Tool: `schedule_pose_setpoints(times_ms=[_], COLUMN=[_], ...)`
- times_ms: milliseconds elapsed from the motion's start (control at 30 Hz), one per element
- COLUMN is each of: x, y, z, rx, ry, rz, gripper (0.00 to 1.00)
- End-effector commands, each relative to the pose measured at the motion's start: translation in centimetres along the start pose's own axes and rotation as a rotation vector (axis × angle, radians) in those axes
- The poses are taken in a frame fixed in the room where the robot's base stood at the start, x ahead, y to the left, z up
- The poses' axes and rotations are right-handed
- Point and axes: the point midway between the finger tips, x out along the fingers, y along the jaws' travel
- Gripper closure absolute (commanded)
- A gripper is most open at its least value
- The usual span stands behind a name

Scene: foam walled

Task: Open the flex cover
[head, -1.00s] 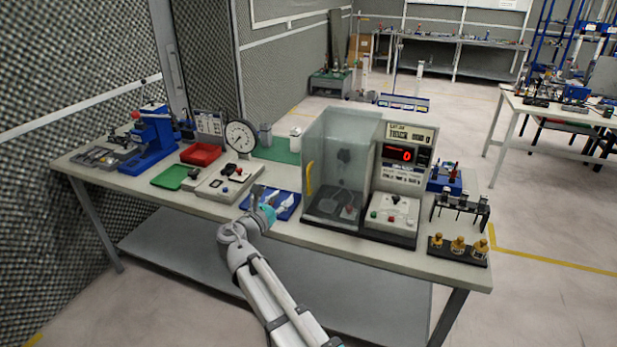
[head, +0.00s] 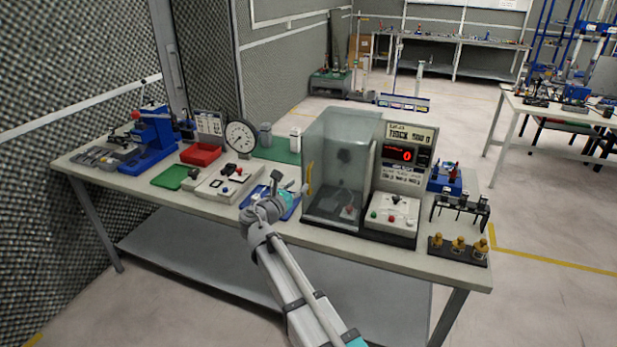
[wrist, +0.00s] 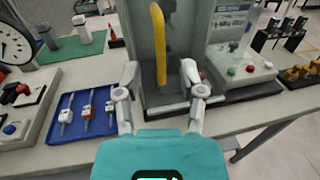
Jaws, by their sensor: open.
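The flex cover (head: 332,165) is a clear box-like enclosure on the tester near the middle of the bench, and it looks closed. Its yellow handle (head: 309,178) stands upright on the left side. In the wrist view the handle (wrist: 159,45) is ahead, above and between my fingers. My gripper (wrist: 160,78) is open and empty, with a finger on each side and the handle apart from both. In the head view my gripper (head: 290,185) is just left of the handle, partly hidden by my wrist.
A blue tray (wrist: 70,132) with several small tools lies left of my gripper. A control box with buttons (head: 393,213) and a red display (head: 405,154) stand right of the cover. A dial gauge (head: 240,136) stands further left.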

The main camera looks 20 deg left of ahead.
Motion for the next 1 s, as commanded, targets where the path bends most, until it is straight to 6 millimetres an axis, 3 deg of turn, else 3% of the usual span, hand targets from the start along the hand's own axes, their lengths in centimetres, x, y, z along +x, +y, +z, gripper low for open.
schedule_pose_setpoints(times_ms=[200, 400, 900, 1000], x=[3.5, 5.6, 6.5, 6.5], y=[0.1, 0.1, 0.0, 0.0], z=[0.0, 0.0, 0.0, 0.0], rx=[0.000, 0.000, 0.000, 0.000], ry=[0.000, 0.000, 0.000, 0.000], rz=[-0.003, -0.001, 0.000, 0.000], gripper=[0.49, 0.49, 0.49, 0.66])
